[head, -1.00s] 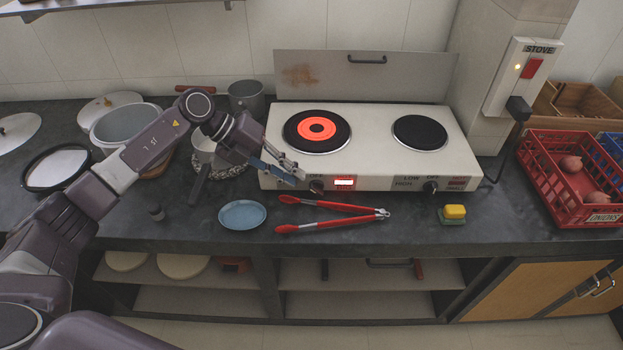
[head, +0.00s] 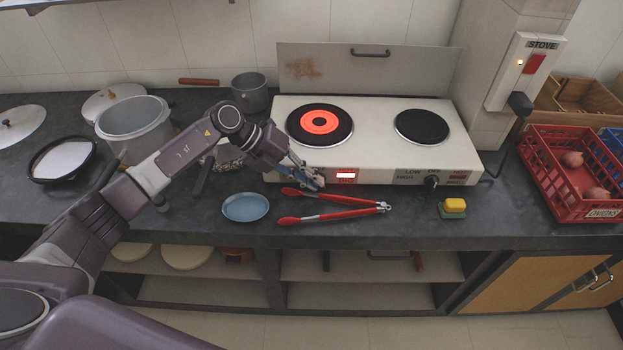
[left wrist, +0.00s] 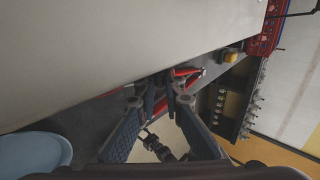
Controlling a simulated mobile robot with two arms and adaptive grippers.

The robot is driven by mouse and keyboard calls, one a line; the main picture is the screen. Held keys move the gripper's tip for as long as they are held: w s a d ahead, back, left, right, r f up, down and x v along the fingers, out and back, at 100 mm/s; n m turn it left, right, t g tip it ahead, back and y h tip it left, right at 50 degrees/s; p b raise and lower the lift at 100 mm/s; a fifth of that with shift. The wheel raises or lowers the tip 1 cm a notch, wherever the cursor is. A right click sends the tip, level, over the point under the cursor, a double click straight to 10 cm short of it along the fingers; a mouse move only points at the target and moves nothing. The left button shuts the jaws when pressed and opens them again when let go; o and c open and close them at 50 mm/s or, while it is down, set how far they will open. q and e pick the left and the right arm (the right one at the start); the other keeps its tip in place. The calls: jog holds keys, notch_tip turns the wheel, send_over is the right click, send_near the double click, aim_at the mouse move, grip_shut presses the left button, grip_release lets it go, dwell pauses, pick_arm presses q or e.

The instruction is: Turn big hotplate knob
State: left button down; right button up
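The two-plate hotplate (head: 378,168) is a cream steel unit on the counter. Its big left plate (head: 345,124) has a red glowing centre. The left knob is hidden in the head view behind my left gripper (head: 318,183), which is at the front panel just left of the lit red switch (head: 344,176). In the left wrist view my left gripper (left wrist: 166,82) shows two fingers with a narrow gap at the tips, beside the pale hotplate side (left wrist: 110,45). I cannot make out the knob between them. The right knob (head: 431,181) is in clear view. My right gripper is not in view.
Red-handled tongs (head: 335,214) lie just in front of the hotplate. A blue oval dish (head: 246,207) is left of them, a yellow sponge (head: 455,205) to the right. Pots (head: 140,122) stand behind my arm. A red crate (head: 545,165) stands far right.

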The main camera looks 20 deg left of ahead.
pick_arm(q)
jog(key=shift+r+y+p, duration=0.3)
jog(key=shift+p, duration=0.4)
jog(key=y+p, duration=0.1)
jog(key=p, duration=0.1)
jog(key=y+p, duration=0.1)
jog(key=p, duration=0.1)
jog(key=shift+w+d+r+g, duration=0.15)
jog(key=shift+d+r+g, duration=0.15)
jog(key=shift+r+g, duration=0.1)
jog(key=shift+d+f+y+p, duration=0.1)
jog(key=shift+y+p, duration=0.3)
jog(key=shift+y, duration=0.2)
jog(key=shift+w+d+f+g+y+p, duration=0.1)
jog(key=shift+g+y+p, duration=0.1)
jog(key=shift+y, duration=0.4)
jog(key=shift+d+g+y+p, duration=0.1)
jog(key=shift+g+y+p, duration=0.1)
jog(key=shift+y, duration=0.4)
jog(key=shift+d+f+g+y+b, duration=0.15)
jog(key=shift+g+y+b, duration=0.25)
jog(key=shift+y, duration=0.7)
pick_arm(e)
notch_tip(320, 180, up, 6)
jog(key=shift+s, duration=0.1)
pick_arm(q)
jog(key=shift+d, duration=0.1)
jog(key=c, duration=2.3)
grip_release()
